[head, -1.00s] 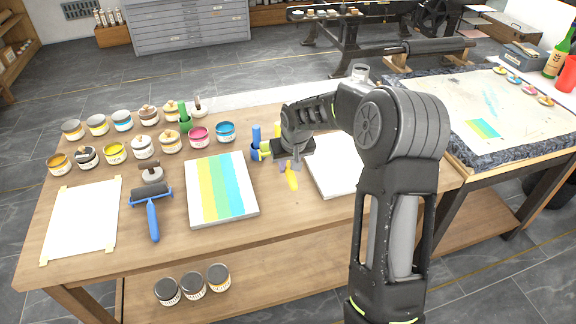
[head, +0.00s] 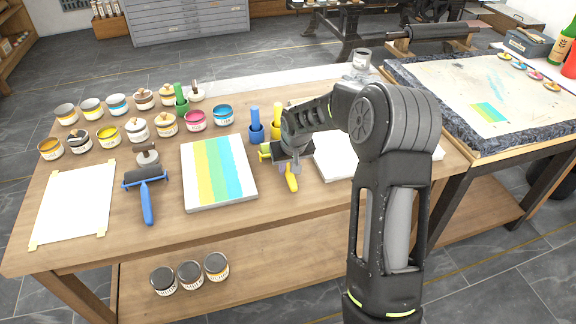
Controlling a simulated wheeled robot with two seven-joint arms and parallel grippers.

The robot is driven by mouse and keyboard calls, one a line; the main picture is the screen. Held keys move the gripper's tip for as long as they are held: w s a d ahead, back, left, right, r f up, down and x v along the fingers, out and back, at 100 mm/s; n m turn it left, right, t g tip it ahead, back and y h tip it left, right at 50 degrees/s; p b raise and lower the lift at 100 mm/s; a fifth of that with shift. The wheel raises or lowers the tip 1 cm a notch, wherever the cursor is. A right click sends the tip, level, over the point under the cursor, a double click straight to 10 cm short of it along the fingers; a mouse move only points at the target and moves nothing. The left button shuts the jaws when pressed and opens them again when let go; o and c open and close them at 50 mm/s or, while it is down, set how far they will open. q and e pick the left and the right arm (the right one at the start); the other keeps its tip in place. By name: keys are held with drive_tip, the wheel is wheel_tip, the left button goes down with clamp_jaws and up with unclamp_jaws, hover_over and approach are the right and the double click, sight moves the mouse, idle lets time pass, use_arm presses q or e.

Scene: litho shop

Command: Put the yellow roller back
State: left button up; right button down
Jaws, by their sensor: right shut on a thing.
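My right gripper (head: 290,166) is shut on the yellow roller, over the table just right of the striped print. The roller's yellow handle (head: 291,182) sticks out below the jaws toward the front. The rest of the roller is hidden by the gripper, and I cannot tell whether it touches the table. Just behind the gripper stands a yellow holder (head: 276,131) with a yellow upright piece in it. Next to it is a blue holder (head: 256,134) with a blue upright piece. My left gripper is not in view.
The striped print (head: 218,174) lies left of the gripper. A blue-handled roller (head: 147,195) lies further left, beside a taped white sheet (head: 75,203). Several ink tins (head: 137,131) stand behind. A white slab (head: 336,160) lies to the right, partly behind my arm. The table's front middle is clear.

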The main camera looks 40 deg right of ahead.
drive_tip(key=shift+f, duration=0.15)
idle(0.4)
drive_tip(key=c, duration=1.2)
unclamp_jaws()
drive_tip(key=shift+b+v, duration=0.3)
drive_tip(key=shift+v, duration=3.6)
